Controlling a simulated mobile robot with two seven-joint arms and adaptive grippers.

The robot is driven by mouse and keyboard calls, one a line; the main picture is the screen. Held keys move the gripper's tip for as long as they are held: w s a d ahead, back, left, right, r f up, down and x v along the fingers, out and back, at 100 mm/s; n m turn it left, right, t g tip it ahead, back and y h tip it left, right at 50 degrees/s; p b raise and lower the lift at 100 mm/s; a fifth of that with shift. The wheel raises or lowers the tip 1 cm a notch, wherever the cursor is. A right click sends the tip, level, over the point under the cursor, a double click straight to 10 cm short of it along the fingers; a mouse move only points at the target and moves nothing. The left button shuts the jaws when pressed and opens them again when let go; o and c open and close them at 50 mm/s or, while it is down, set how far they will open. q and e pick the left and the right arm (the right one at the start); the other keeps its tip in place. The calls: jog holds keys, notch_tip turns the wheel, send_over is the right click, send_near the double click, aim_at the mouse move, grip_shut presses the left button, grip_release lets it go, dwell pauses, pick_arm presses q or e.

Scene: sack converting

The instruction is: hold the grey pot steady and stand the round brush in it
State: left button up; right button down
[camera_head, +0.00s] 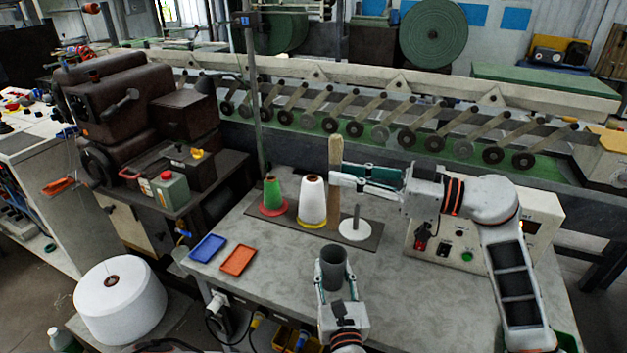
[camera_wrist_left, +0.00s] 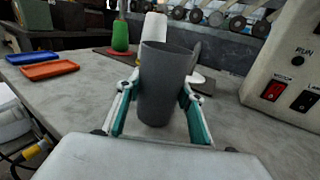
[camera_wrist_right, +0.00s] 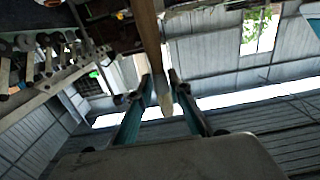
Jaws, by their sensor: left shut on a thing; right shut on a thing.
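The grey pot (camera_head: 334,262) stands upright near the front of the table, its open top facing up. My left gripper (camera_head: 336,290) is shut on the pot, one finger on each side, as the left wrist view also shows with the pot (camera_wrist_left: 165,88). The round brush (camera_head: 335,158) is upright, a long wooden-coloured stick. My right gripper (camera_head: 338,182) is shut on it, behind and above the pot. The brush (camera_wrist_right: 150,38) also runs between the fingers in the right wrist view. Whether its lower end touches the mat behind it, I cannot tell.
A dark mat (camera_head: 285,226) holds a green cone (camera_head: 272,192), a white cone (camera_head: 312,200) and a white spindle base (camera_head: 355,228). Blue (camera_head: 207,248) and orange (camera_head: 237,260) trays lie left of the pot. A control box (camera_head: 480,235) stands at right.

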aim_at(339, 227)
jog(key=shift+d+f, duration=0.15)
jog(key=shift+f, duration=3.35)
jog(key=shift+d+f, duration=0.1)
jog(key=shift+f, duration=3.4)
jog(key=c, duration=1.8)
grip_release()
jog(key=v, duration=1.2)
jog(key=shift+f, duration=0.1)
